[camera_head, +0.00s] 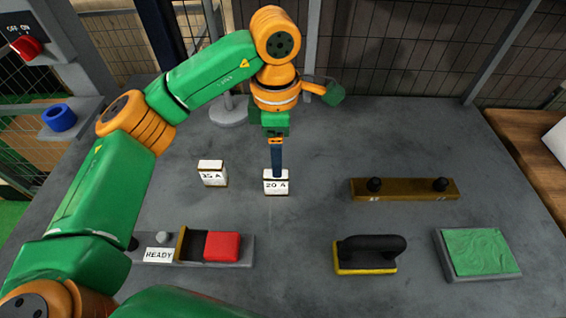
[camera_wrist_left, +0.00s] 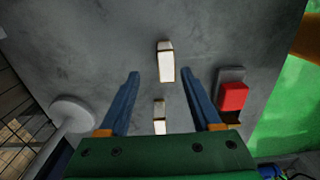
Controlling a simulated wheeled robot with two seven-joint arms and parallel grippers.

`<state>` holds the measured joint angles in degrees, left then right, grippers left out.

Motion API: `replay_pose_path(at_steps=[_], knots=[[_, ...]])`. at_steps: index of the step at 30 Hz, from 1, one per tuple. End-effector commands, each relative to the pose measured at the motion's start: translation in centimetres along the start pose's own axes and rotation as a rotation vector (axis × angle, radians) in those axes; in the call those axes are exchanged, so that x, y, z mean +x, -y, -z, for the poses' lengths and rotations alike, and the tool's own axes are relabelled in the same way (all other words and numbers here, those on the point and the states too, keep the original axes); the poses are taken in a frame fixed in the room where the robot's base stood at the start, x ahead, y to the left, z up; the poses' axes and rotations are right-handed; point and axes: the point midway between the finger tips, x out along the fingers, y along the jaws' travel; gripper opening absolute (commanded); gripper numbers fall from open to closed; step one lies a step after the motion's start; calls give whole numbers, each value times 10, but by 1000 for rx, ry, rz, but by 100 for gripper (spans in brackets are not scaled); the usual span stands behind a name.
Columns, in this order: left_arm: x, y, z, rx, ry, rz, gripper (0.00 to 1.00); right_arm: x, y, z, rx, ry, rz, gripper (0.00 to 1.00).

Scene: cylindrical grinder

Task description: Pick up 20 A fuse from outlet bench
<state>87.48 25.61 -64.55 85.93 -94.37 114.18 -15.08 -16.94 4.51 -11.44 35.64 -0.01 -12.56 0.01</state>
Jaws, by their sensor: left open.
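In the left wrist view, the gripper (camera_wrist_left: 160,74) is open and empty. The fuse (camera_wrist_left: 166,65) shows between and beyond the fingertips; I cannot tell whether they are level with it. The similar 35 A fuse (camera_head: 212,174) stands to the left; it also shows in the left wrist view (camera_wrist_left: 159,120). My right gripper is out of view.
A holder with a READY label (camera_head: 159,254) and red block (camera_head: 222,246) lies at front left. A brown bar with black knobs (camera_head: 405,189), a black-handled yellow-edged tool (camera_head: 367,254) and a green pad (camera_head: 480,251) lie right. A round stand base (camera_head: 229,112) is behind.

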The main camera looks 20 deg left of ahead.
Motion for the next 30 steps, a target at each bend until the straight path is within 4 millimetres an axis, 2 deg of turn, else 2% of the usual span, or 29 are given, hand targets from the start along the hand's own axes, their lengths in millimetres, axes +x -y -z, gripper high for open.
replay_pose_path(at_steps=[5,9,16,17,21,24,30], knots=[[30,2,2,0,-2,5,65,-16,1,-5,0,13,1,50],[54,1,1,-1,1,2,65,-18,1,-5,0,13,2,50],[59,1,1,0,1,0,65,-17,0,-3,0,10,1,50],[59,1,1,0,1,0,60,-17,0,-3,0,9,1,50],[59,1,1,0,1,0,22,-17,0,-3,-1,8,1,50],[59,1,1,0,2,0,0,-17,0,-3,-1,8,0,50],[58,1,1,0,2,0,0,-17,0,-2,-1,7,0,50]])
